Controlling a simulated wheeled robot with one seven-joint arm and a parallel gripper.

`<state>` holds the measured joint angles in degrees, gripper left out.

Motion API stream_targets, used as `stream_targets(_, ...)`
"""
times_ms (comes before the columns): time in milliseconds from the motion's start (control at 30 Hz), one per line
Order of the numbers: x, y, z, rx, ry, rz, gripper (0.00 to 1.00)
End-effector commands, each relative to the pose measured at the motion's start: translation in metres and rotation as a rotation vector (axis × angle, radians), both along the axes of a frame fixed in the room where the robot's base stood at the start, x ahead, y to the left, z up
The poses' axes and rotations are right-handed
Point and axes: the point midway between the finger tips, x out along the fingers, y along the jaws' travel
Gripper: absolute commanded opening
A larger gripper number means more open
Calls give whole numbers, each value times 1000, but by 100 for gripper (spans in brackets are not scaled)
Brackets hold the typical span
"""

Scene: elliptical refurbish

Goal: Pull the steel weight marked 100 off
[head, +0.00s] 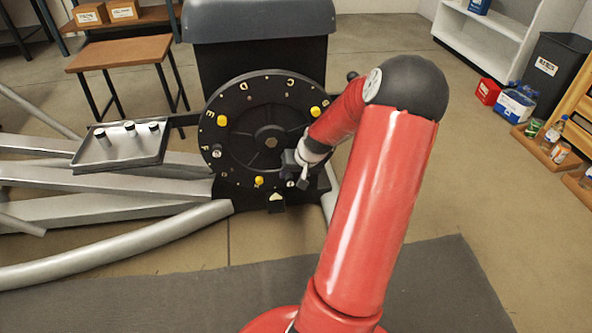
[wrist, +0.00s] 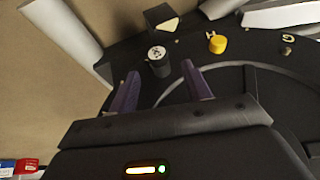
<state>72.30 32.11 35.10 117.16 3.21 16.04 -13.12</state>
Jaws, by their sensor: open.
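A short dark cylinder with a pale, marked top (wrist: 158,58) stands out from the black wheel in the wrist view. It looks like the steel weight, but I cannot read its mark clearly. My gripper (wrist: 163,82) is open, with one purple finger on either side of the line towards this cylinder. The cylinder lies just beyond the fingertips, and I see no grip on it. In the head view my gripper (head: 298,172) is at the lower right of the lettered black wheel (head: 240,160). There my arm and gripper cover part of the wheel.
Yellow plugs (head: 222,120) sit on the wheel, one showing in the wrist view (wrist: 217,44). A pale pointer block (head: 277,198) is below the wheel. A grey tray (head: 95,152) with several small cylinders stands left. Silver frame tubes (head: 120,240) run along the floor.

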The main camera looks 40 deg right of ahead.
Motion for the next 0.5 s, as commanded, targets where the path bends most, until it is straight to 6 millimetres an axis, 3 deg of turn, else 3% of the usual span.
stream_targets(200, 11, 1, -22, 1, 2, 1, 49)
stream_targets(500, 12, 0, -25, 0, 1, -1, 49)
